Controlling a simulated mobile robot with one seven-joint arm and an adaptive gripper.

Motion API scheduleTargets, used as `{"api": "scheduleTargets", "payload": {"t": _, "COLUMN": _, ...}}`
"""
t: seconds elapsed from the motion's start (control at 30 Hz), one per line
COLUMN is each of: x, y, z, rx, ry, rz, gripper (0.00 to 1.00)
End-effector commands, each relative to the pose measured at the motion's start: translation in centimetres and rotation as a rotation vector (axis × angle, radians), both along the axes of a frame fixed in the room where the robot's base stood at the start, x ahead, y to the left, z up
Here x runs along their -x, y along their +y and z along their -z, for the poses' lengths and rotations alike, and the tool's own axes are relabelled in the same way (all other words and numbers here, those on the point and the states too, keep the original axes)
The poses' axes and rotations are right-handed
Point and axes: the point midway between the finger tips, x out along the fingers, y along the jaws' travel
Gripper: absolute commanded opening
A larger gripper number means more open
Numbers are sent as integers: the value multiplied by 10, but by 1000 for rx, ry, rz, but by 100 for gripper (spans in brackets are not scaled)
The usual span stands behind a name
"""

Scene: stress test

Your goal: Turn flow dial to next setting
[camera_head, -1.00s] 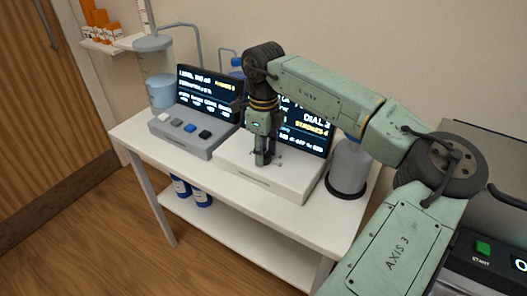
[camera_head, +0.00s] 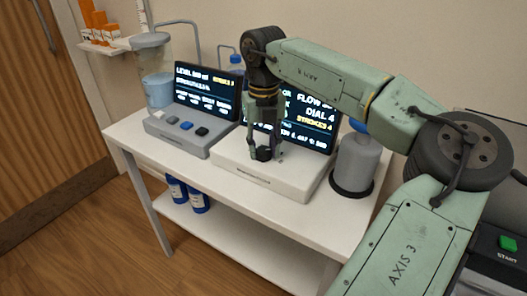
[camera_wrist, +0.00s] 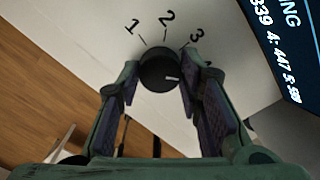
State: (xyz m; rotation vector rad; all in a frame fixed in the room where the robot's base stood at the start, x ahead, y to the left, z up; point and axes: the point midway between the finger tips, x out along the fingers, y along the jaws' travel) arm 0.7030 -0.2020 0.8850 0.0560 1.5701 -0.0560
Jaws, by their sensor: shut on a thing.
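The flow dial (camera_wrist: 158,71) is a round black knob on a white box (camera_head: 296,186). My gripper (camera_wrist: 160,76) has one finger on each side of the dial and is shut on it. In the head view the gripper (camera_head: 264,150) points down onto the box. The numbers 1, 2 and 3 show around the dial; the right finger hides the area past 3. The dial's white mark points right, toward that finger. The screen (camera_head: 318,117) behind the box reads "DIAL 4" and "STROKES 4", partly covered by my arm.
A grey box with several buttons (camera_head: 187,124) and its own screen (camera_head: 207,92) stand to the left. A grey bottle (camera_head: 357,160) stands right of the white box. The table's front strip (camera_head: 235,183) is clear. Blue containers (camera_head: 198,201) sit on the lower shelf.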

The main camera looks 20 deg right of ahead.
Motion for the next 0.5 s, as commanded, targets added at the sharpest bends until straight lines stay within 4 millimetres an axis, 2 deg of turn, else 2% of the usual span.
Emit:
{"api": "scheduleTargets", "payload": {"t": 0.2, "x": 0, "y": -1, "z": 2, "rx": 1, "ry": -2, "rz": 195, "gripper": 5}}
{"api": "scheduleTargets", "payload": {"t": 0.5, "x": 0, "y": -1, "z": 1, "rx": 0, "ry": -2, "rz": 395, "gripper": 5}}
